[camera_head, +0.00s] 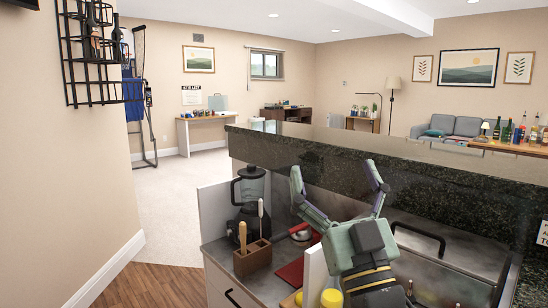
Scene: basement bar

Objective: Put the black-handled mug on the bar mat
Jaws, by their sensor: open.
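My gripper (335,179) is raised over the lower back counter with its two fingers spread wide and nothing between them. I cannot make out a black-handled mug for certain. A small silvery item (302,235) lies on the counter beyond a red flat item (291,271), partly behind my gripper's left finger; I cannot tell what it is. A curved black handle (420,231) shows right of my gripper, by the metal surface (445,262); what it belongs to is unclear. No bar mat can be told for sure. My gripper and wrist hide part of the counter.
A black blender (250,205) and a wooden utensil holder (252,259) stand on the counter at left. The raised dark stone bar ledge (430,180) runs behind my gripper. Bottles (506,131) stand far right. Floor is clear at left.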

